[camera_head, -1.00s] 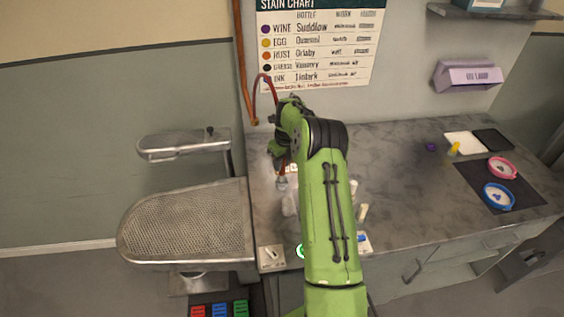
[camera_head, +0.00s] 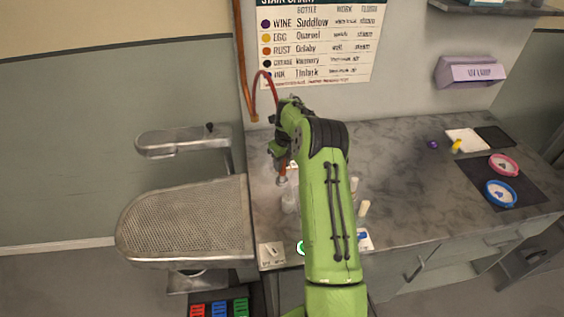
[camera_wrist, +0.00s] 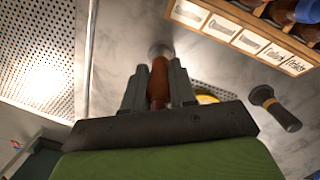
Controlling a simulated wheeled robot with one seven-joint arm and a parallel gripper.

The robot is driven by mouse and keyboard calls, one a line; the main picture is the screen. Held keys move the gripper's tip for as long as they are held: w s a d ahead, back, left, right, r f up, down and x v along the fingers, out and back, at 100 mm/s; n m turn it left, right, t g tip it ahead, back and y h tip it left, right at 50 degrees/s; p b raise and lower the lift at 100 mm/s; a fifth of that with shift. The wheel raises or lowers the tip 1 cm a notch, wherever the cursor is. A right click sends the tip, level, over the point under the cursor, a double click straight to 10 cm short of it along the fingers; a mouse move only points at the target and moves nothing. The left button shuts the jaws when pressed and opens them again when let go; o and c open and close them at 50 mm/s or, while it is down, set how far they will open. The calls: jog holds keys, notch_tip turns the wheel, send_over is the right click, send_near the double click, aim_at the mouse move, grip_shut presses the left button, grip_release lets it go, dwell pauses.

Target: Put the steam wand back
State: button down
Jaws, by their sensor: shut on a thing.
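My gripper (camera_wrist: 158,80) is shut on the steam wand (camera_wrist: 160,88), with a dark finger on each side of its red-brown handle. The wand's rounded grey head (camera_wrist: 160,49) points away beyond the fingertips, above the grey worktop. In the head view the wand (camera_head: 282,178) hangs below my gripper (camera_head: 280,160), over the left part of the worktop (camera_head: 400,180). A red hose (camera_head: 257,84) loops from the wall pipe toward my wrist. My arm hides part of the worktop. I cannot make out the wand's holder.
A perforated pressing board (camera_head: 185,220) with a smaller arm board (camera_head: 183,142) stands at the left. A wooden rack (camera_wrist: 262,35) with bottles and a dark cylinder (camera_wrist: 273,107) are right of the wand in the wrist view. Blue (camera_head: 499,194) and pink (camera_head: 503,166) rings lie far right.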

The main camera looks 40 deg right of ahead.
jog(key=c, duration=0.5)
grip_release()
jog(key=shift+r, duration=0.15)
jog(key=shift+r+p, duration=2.55)
jog(key=shift+r, duration=1.15)
jog(key=shift+f, duration=0.1)
